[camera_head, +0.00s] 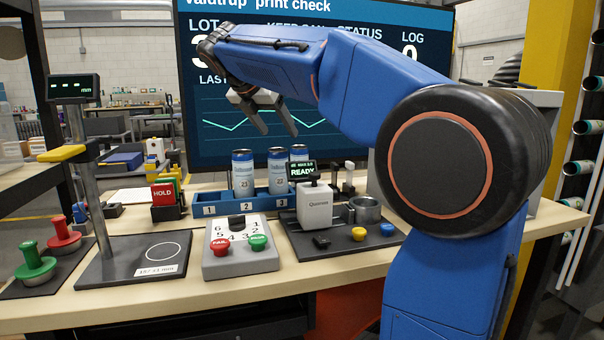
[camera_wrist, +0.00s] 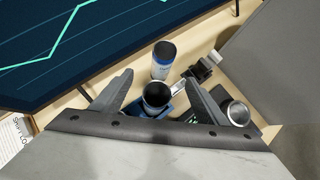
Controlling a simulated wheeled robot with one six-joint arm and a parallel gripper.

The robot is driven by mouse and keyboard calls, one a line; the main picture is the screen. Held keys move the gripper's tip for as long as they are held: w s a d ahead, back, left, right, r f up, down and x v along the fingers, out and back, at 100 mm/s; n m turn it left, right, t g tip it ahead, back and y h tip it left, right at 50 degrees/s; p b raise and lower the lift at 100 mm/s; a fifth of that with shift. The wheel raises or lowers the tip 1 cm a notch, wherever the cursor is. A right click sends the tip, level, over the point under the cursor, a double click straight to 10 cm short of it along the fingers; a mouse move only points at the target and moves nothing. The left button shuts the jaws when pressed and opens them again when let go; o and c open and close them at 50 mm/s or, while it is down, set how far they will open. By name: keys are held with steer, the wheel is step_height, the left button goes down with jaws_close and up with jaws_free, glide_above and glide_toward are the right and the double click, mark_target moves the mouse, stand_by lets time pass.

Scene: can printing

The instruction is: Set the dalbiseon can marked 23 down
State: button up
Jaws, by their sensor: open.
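Blue-and-white cans stand at the blue rack (camera_head: 225,207), which has slots numbered 1, 2 and 3. A left can (camera_head: 243,176) and a middle can (camera_head: 277,172) stand upright in it. A third can (camera_head: 299,153) shows partly behind the READY display. No marking 23 is readable on any can. My gripper (camera_head: 279,134) is open and empty, pointing down above the cans. In the wrist view, an open-topped can (camera_wrist: 157,95) shows between the spread fingers, and another can (camera_wrist: 163,60) stands farther off. Neither is gripped.
A button box (camera_head: 238,248) with red and green buttons stands in front of the rack. Red and green stamps (camera_head: 36,262) stand far left. A large screen (camera_head: 300,75) rises behind.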

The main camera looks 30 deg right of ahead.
mark_target(294, 150)
steer(key=x, duration=0.9)
steer(key=shift+d+f, duration=0.15)
steer(key=shift+f, duration=0.05)
steer(key=x, duration=0.4)
steer(key=shift+s+d+r, duration=0.1)
steer(key=shift+s+d, duration=0.1)
steer(key=shift+d, duration=0.1)
steer(key=shift+w+d+f, duration=0.25)
steer(key=shift+d+f, duration=0.05)
steer(key=shift+f, duration=0.1)
steer(key=c, duration=1.5)
steer(key=shift+o, duration=0.2)
steer(key=shift+r, duration=0.1)
